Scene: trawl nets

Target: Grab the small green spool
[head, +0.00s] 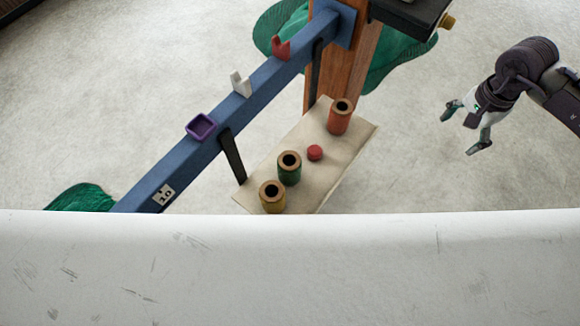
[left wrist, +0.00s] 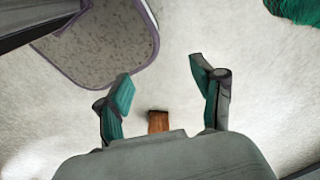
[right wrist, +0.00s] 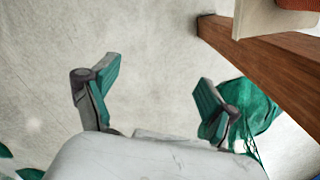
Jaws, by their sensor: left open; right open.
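The green spool (head: 289,168) stands upright on a beige board (head: 335,158) in the head view, between a yellow spool (head: 272,197) and a red disc (head: 315,152). My right gripper (head: 462,130) is open and empty, to the right of the board and well apart from the spool. It also shows open in the right wrist view (right wrist: 158,95). My left gripper (left wrist: 164,88) is open and empty in the left wrist view and is out of the head view. The green spool is not seen in either wrist view.
An orange spool (head: 340,117) stands at the board's far end. A blue beam (head: 225,130) runs along the left, carrying a purple tray (head: 201,127), a white holder (head: 240,84) and a red holder (head: 281,48). A wooden post (head: 345,65) rises behind. Green nets lie on the floor.

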